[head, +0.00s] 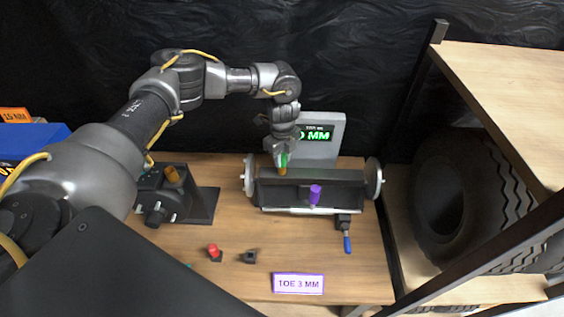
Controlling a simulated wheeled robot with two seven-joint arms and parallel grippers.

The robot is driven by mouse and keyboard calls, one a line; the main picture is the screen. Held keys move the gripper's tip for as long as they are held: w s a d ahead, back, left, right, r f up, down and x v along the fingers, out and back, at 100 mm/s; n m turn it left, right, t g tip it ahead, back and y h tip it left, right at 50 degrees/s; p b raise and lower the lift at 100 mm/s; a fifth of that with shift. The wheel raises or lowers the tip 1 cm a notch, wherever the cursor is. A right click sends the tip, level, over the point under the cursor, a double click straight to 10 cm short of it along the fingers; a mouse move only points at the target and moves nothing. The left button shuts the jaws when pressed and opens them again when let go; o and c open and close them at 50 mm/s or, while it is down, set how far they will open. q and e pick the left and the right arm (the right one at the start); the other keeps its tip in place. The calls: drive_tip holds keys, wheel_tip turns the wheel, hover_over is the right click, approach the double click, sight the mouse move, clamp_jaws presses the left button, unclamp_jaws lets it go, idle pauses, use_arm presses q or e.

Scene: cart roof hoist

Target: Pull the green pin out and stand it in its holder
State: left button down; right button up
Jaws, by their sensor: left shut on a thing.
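The green pin (283,161) shows between the fingers of my left gripper (281,157), above the back left of the dark axle-like fixture (330,190). My left gripper points down and is shut on the green pin. An orange-brown piece (282,171) shows just under it; I cannot tell whether the pin's lower end is still inside the fixture. A small dark block (250,257) on the front of the table looks like an empty holder. My right gripper is out of view.
A purple pin (315,192) stands on the fixture. A red knob-like piece (214,251) is left of the dark block. A blue-handled clamp (347,243), a TOE 3 MM sign (298,283), a green-lettered display (325,135) and a dark device (170,200) surround bare table.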

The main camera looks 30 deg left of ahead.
use_arm(q)
drive_tip(key=shift+r, duration=0.1)
drive_tip(key=shift+r+p, duration=0.5)
drive_tip(key=shift+p, duration=0.05)
drive_tip(key=shift+r+p, duration=1.85)
drive_tip(key=shift+r, duration=0.35)
drive_tip(key=shift+d+r, duration=0.1)
drive_tip(key=shift+d, duration=0.1)
drive_tip(key=s+d+r+n+b, duration=0.2)
drive_tip(key=s+n+b, duration=0.1)
drive_tip(key=s+n, duration=0.2)
drive_tip(key=s+d+r+n+b, duration=0.3)
drive_tip(key=s+n, duration=0.3)
drive_tip(key=s, duration=0.2)
drive_tip(key=shift+s+d+r+b, duration=0.2)
drive_tip(key=shift+s+r+b, duration=0.1)
drive_tip(key=shift+b, duration=0.45)
